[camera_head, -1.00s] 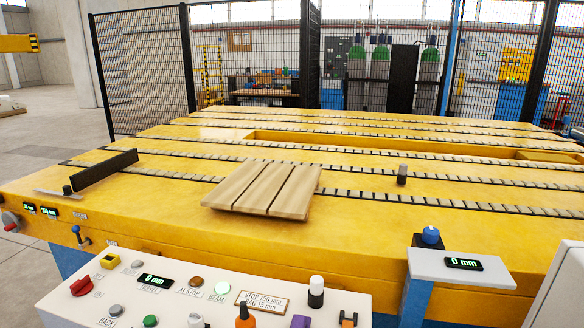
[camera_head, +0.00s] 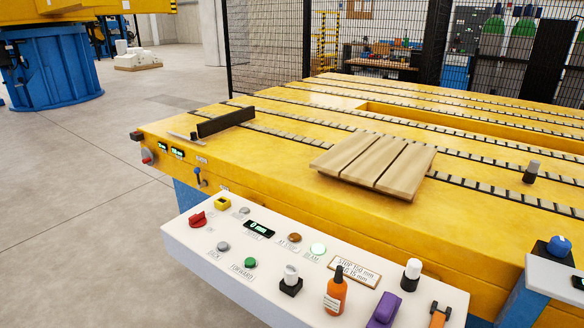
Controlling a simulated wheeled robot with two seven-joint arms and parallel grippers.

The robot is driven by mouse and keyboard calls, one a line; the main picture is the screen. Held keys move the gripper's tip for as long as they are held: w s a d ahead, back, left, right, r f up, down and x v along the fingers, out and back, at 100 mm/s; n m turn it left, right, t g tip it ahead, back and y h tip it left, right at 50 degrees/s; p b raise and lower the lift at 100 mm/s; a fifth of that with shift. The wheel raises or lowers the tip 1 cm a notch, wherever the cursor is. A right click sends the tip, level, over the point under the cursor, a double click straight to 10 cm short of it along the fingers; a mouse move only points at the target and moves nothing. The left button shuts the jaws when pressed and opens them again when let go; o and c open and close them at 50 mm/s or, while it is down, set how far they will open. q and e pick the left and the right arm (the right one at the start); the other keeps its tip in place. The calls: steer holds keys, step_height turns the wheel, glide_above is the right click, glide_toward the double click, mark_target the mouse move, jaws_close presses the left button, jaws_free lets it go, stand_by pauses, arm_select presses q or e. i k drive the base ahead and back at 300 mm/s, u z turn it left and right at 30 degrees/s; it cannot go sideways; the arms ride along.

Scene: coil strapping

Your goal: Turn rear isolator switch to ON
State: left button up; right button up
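No switch is readably marked as the rear isolator. A red rotary switch (camera_head: 197,219) sits at the left end of the white control panel (camera_head: 215,259); its label is too small to read. A grey and red knob (camera_head: 147,156) is on the left end face of the yellow table (camera_head: 290,205), beside two small green displays. I cannot tell whether either is the isolator, or what position it is in. Neither of my grippers is in view.
A wooden slatted board (camera_head: 375,165) lies on the table. The panel carries buttons, an orange bottle (camera_head: 335,295) and a purple object (camera_head: 384,310). A blue-based machine (camera_head: 52,72) stands at the far left. Grey floor (camera_head: 80,190) left of the table is clear. Mesh fencing stands behind.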

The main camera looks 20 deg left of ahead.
mark_target(198, 220)
steer(key=u, duration=2)
steer(key=i, duration=0.8)
steer(key=u, duration=0.45)
